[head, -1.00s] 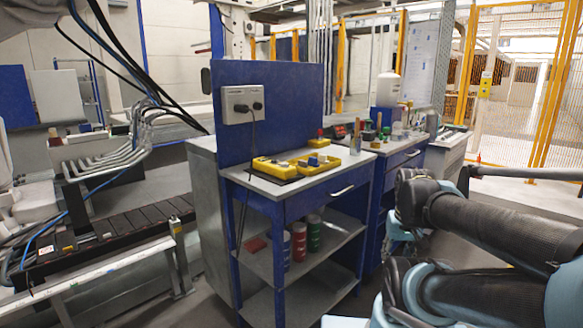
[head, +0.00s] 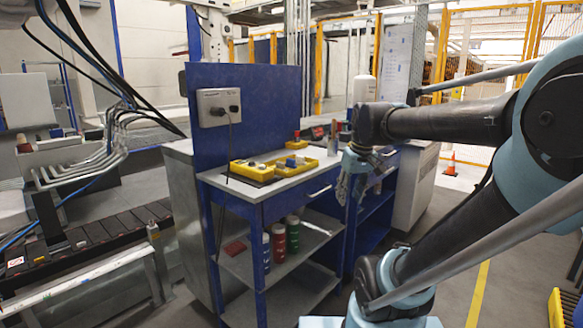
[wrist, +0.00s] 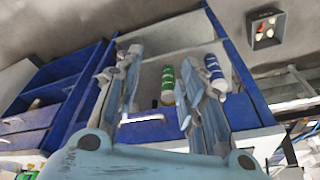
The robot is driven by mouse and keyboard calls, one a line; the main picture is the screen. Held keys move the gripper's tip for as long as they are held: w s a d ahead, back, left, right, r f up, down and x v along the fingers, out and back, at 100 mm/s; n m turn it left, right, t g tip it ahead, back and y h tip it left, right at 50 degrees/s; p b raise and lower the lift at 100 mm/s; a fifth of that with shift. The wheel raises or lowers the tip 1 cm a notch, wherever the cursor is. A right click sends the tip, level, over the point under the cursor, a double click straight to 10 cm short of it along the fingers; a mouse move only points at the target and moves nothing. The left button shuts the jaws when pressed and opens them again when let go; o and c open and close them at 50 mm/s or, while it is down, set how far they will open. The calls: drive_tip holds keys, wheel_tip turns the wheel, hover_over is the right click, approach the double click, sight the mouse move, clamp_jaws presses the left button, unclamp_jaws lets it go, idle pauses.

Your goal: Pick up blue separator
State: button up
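A small blue piece (head: 291,161), which may be the blue separator, lies in the right-hand yellow tray (head: 300,169) on the workbench top in the head view. It is too small to make out clearly. My gripper (head: 345,190) hangs to the right of the trays, in front of the bench's right end, apart from them. In the wrist view my gripper (wrist: 158,100) has its two fingers well apart with nothing held between them. The blue piece cannot be made out in the wrist view.
The blue-framed workbench (head: 262,210) has a tall blue back panel (head: 265,100). Its shelf holds a green can (head: 293,235), a red can (head: 279,240) and a blue-and-white can (head: 265,252). A conveyor (head: 90,235) runs at the left. Open floor lies at the lower right.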

drive_tip(key=w+a+r+n+y, duration=0.1)
drive_tip(key=w+a+r+n, duration=0.1)
drive_tip(key=w+a+r, duration=0.5)
drive_tip(key=w+a+r+n, duration=0.2)
drive_tip(key=w+r, duration=0.3)
drive_tip(key=w, duration=0.4)
drive_tip(key=w+a+r+n+y, duration=0.1)
drive_tip(key=w+a+r+n, duration=0.1)
drive_tip(key=w+a+r, duration=0.5)
hover_over(295, 166)
wheel_tip(295, 166, down, 12)
drive_tip(key=shift+s+f, duration=0.1)
drive_tip(key=shift+s, duration=0.05)
drive_tip(key=shift+w+x, duration=0.15)
drive_tip(key=shift+x, duration=1.15)
drive_tip(key=shift+w+x, duration=0.15)
drive_tip(key=shift+x, duration=1.2)
drive_tip(key=c, duration=0.8)
